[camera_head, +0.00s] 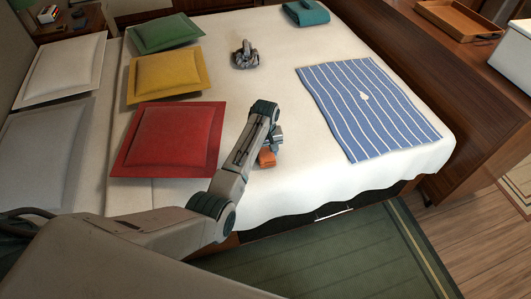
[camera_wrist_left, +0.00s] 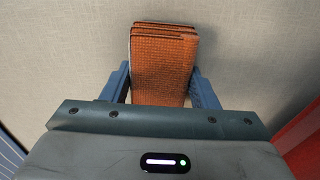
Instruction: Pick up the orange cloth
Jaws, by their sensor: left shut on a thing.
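The orange cloth (camera_head: 266,158) is folded and lies at the white bed's near part, mostly hidden by my left arm in the head view. In the left wrist view the orange cloth (camera_wrist_left: 162,65) sits between the two blue fingers as a stack of folded layers. My left gripper (camera_wrist_left: 160,85) is shut on it, with a finger at each side. In the head view my left gripper (camera_head: 270,146) is just above and at the cloth, partly covered by its own wrist. I cannot tell whether the cloth is clear of the bed. My right gripper is not in view.
The white bed (camera_head: 270,95) holds a red cushion (camera_head: 170,138), a yellow cushion (camera_head: 167,75), a green cushion (camera_head: 163,33), a blue striped cloth (camera_head: 367,105), a folded teal cloth (camera_head: 306,13) and a small dark grey object (camera_head: 245,55).

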